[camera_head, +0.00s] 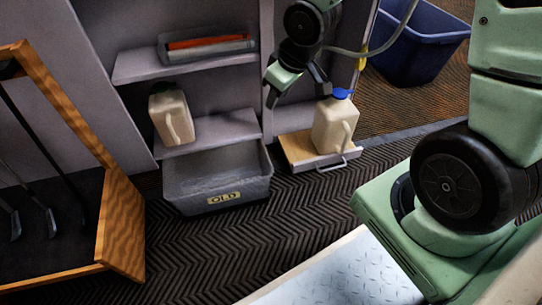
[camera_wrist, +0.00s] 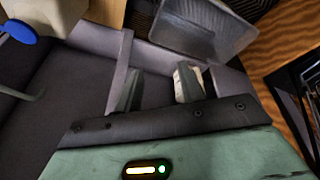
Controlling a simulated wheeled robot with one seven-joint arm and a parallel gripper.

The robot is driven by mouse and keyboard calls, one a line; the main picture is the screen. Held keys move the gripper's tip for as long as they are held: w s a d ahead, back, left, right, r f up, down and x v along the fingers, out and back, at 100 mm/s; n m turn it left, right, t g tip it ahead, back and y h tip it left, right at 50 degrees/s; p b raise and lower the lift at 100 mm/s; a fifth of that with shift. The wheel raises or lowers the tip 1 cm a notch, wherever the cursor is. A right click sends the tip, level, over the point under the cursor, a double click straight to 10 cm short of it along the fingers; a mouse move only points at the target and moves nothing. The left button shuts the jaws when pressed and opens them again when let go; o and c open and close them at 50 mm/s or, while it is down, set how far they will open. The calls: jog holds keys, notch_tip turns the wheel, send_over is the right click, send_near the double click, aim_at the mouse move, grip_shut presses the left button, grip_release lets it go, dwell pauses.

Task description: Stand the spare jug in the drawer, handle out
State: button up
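A beige jug with a blue cap (camera_head: 335,127) stands upright on the pulled-out drawer (camera_head: 297,150) at the right of the shelf unit. Its handle faces out, toward the drawer's front pull. Its cap and part of its body (camera_wrist: 22,29) also show at the upper left in the wrist view. A second beige jug (camera_head: 171,116), with a dark cap, stands on the middle shelf, handle also facing out. My gripper (camera_head: 298,86) is open and empty, above and left of the blue-capped jug and apart from it. Its two spread fingers also show in the wrist view (camera_wrist: 160,90).
A grey bin marked OLD (camera_head: 218,180) stands on the floor below the shelf. A tray with orange and white items (camera_head: 207,47) is on the upper shelf. A wooden club rack (camera_head: 122,225) stands left, a blue tub (camera_head: 418,45) at the back right. Patterned floor is clear in front.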

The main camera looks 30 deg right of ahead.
jog(key=s+a+r+n+g, duration=0.1)
jog(key=s+a+r+g, duration=0.1)
jog(key=s+a, duration=0.5)
jog(key=s+a+r+n+g, duration=0.2)
jog(key=s+a+r, duration=0.3)
jog(key=s, duration=0.9)
jog(key=shift+a+r, duration=0.25)
jog(key=shift+a, duration=0.9)
